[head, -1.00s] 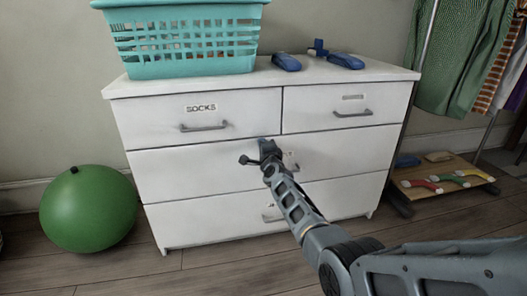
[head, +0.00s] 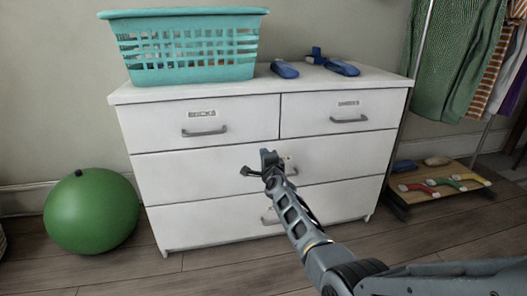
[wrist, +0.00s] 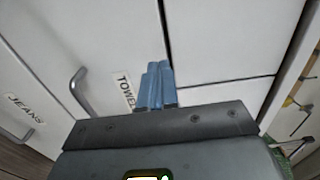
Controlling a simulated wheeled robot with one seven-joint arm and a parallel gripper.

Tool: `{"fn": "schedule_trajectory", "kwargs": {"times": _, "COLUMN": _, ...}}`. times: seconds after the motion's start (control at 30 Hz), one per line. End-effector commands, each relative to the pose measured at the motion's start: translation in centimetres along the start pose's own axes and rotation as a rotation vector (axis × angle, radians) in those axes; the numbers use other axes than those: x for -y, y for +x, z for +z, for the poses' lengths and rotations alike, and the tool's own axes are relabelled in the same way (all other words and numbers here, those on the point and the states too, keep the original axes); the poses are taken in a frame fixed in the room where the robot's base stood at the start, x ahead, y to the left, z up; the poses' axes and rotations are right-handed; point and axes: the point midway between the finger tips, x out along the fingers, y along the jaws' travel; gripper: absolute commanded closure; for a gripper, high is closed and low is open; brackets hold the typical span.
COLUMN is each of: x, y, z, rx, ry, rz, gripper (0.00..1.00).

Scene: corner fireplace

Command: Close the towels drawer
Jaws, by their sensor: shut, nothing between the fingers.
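The towels drawer (head: 210,172) is the wide middle drawer of a white dresser. Its front looks about flush with the drawers around it in the head view; a small gap would be hard to tell. In the wrist view a partly covered label reading "TOWEL" (wrist: 126,92) and a grey bar handle (wrist: 81,92) mark this drawer. My gripper (head: 262,160) is in front of the drawer's upper middle. Its blue fingers (wrist: 157,68) are shut and empty, beside the label and near the drawer's upper seam. I cannot tell whether they touch the front.
A teal basket (head: 185,72) and blue objects (head: 342,68) stand on the dresser top. The socks drawer (head: 165,135) is above left, the jeans drawer (head: 205,222) below. A green ball (head: 92,212) lies left; a clothes rack (head: 420,60) with a low shelf stands right.

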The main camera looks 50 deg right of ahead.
Motion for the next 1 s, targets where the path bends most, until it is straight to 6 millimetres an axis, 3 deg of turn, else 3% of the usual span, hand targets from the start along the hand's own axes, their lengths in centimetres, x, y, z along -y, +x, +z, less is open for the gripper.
{"fn": "schedule_trajectory", "kwargs": {"times": 0.5, "x": 0.3, "y": -7.9, "z": 0.1, "rx": 0.002, "ry": 0.0, "rz": 0.001, "gripper": 1.0}}
{"fn": "schedule_trajectory", "kwargs": {"times": 0.7, "x": 0.2, "y": -9.2, "z": 0.1, "rx": 0.001, "ry": 0.0, "rz": -0.001, "gripper": 1.0}}
{"fn": "schedule_trajectory", "kwargs": {"times": 1.0, "x": -0.1, "y": -9.6, "z": 0.1, "rx": 0.001, "ry": -0.004, "rz": 0.0, "gripper": 1.0}}
